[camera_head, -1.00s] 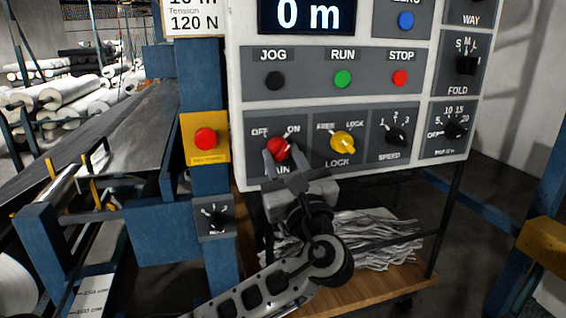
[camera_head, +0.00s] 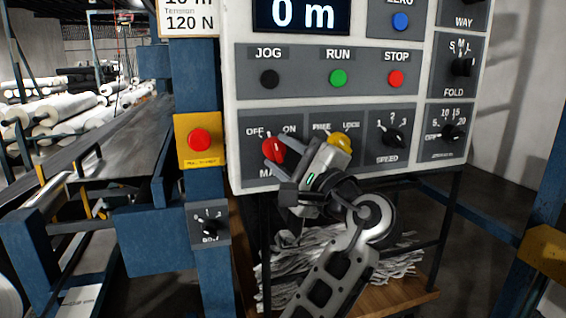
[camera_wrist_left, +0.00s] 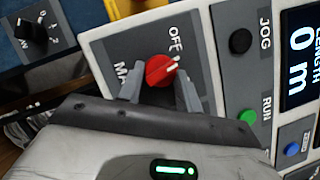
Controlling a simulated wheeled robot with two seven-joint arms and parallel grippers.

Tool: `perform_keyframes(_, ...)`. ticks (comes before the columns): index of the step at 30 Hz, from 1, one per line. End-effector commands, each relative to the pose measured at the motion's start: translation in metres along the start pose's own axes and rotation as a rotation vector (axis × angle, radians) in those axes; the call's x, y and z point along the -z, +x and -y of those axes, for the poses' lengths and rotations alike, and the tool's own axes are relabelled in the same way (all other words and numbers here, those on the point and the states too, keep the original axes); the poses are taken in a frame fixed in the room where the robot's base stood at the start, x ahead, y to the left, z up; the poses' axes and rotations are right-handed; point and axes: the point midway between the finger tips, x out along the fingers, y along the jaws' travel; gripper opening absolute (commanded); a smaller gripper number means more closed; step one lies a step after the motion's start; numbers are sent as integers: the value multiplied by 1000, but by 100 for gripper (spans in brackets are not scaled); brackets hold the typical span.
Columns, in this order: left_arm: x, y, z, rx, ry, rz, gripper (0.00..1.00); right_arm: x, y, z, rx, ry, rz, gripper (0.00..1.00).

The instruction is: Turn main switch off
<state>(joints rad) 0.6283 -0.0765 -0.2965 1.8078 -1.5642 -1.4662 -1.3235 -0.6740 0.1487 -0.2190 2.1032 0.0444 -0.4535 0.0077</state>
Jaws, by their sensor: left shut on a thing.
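The main switch is a red knob (camera_head: 273,149) on the lower left of the grey control panel (camera_head: 232,100), with OFF at its upper left and ON at its upper right. In the wrist view the red knob (camera_wrist_left: 160,71) sits between my two fingers, its white mark pointing between the labels, on the OFF side of straight up. My left gripper (camera_head: 277,157) is shut on the knob, its body rolled and reaching in from the lower right. It also shows in the left wrist view (camera_wrist_left: 158,90). The ON label is hidden there. My right gripper is not in view.
A yellow lock knob (camera_head: 340,142) is close to my gripper's body and partly covered. A black speed knob (camera_head: 393,138) lies farther right. A red emergency button (camera_head: 199,140) on a yellow plate is left of the panel. Pale strips lie below.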

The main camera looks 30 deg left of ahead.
Motion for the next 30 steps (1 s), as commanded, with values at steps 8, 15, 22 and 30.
perform_keyframes(8,0,-1,2,-98,-228,-2,12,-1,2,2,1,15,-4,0)
perform_keyframes(15,0,0,4,-158,-372,0,12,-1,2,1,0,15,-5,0)
perform_keyframes(22,-1,0,5,-191,-453,0,12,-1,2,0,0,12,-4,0)
perform_keyframes(30,-1,1,5,-203,-483,1,12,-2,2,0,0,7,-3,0)
